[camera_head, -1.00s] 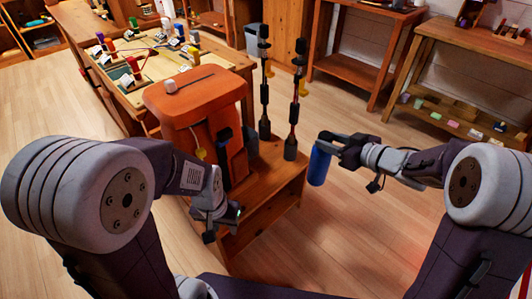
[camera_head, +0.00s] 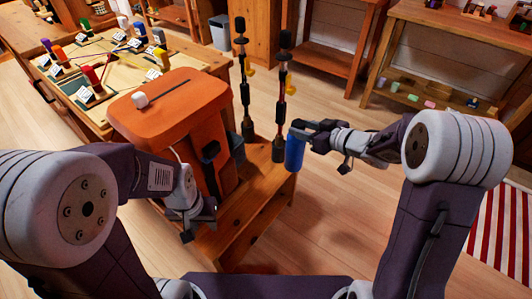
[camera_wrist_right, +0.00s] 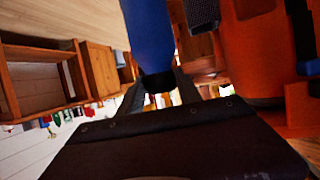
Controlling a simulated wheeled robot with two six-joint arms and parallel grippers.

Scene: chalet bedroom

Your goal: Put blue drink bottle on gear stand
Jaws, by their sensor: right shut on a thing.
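The blue drink bottle (camera_head: 294,153) hangs roughly upright in my right gripper (camera_head: 300,132), which is shut on its upper end. In the right wrist view the bottle (camera_wrist_right: 150,35) shows its blue body and dark cap between the fingers. The wooden gear stand (camera_head: 262,190) is low and carries an orange backpack (camera_head: 170,105) and two dark poles (camera_head: 283,90). The bottle is at the stand's right edge in the head view; whether it touches the stand, I cannot tell. My left gripper (camera_head: 197,222) is open and empty in front of the backpack.
A wooden table (camera_head: 130,95) with coloured spools and cards stands at the back left. A shelf table (camera_head: 450,45) stands at the back right. The poles rise close to the bottle. The floor (camera_head: 345,215) right of the stand is clear.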

